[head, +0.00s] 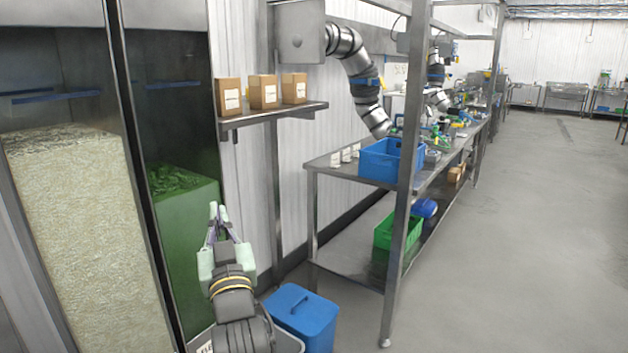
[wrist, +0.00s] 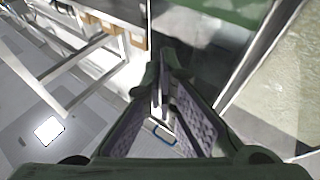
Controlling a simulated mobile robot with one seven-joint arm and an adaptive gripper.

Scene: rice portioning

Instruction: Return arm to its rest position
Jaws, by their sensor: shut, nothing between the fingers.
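My gripper (head: 218,208) shows low in the head view, in front of the green-filled bin and pointing up and away. Its two pale green fingers come together at the tips with nothing between them. In the wrist view the fingers (wrist: 162,72) converge near the middle, with their purple ribbed inner pads showing. The arm behind it is folded low, at the bottom of the head view. My gripper appears apart from the shelf and the bins, though its exact distance to the green bin is hard to tell.
A tall bin of rice (head: 80,230) and a green-filled bin (head: 190,235) stand at left. A shelf (head: 270,116) holds brown boxes (head: 263,91). A blue lidded bin (head: 303,318) stands right of my arm. A steel table (head: 345,181) holds a blue crate (head: 385,163). The right floor is clear.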

